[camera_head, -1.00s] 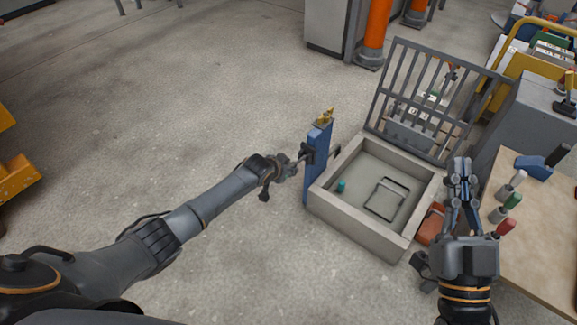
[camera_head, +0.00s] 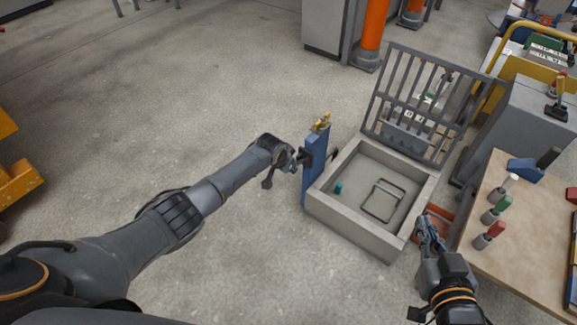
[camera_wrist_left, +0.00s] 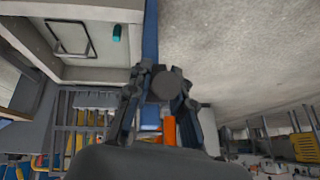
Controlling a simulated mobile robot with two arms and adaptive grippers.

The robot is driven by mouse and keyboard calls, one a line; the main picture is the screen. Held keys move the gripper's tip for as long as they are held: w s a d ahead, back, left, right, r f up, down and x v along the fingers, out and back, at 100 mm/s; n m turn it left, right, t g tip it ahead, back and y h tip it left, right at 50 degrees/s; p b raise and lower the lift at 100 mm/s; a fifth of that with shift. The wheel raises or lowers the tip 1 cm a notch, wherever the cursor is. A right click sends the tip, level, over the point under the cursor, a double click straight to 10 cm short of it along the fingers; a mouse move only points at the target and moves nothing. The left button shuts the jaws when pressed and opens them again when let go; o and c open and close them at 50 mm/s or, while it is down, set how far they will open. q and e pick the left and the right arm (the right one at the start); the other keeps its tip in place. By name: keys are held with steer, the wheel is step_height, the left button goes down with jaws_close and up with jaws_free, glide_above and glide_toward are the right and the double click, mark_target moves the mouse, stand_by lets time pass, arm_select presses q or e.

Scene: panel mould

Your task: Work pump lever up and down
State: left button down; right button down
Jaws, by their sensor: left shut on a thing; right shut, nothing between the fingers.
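A blue pump post (camera_head: 316,172) with a brass fitting (camera_head: 321,122) on top stands at the left corner of a grey mould tray. My left gripper (camera_head: 297,158) is at the left side of the post, shut on the dark pump lever. In the left wrist view the lever's round dark end (camera_wrist_left: 165,86) shows between the fingers of my left gripper (camera_wrist_left: 160,100), with the blue post (camera_wrist_left: 150,40) behind. The rest of the lever is mostly hidden. My right gripper (camera_head: 428,228) is shut and empty, by the tray's right corner.
The tray (camera_head: 352,232) holds a bent wire frame (camera_head: 383,200) and a small teal cylinder (camera_head: 338,188). A barred grey lid (camera_head: 415,105) stands open behind it. A wooden table (camera_head: 530,235) with several coloured-handled tools is at the right.

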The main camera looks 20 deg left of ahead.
stand_by(0.3)
arm_select(q)
steer(key=shift+r, duration=0.1)
steer(key=c, duration=1.2)
jaws_free()
steer(key=shift+o, duration=0.2)
steer(key=v, duration=1.1)
steer(key=shift+s+r, duration=0.15)
steer(key=shift+r, duration=0.25)
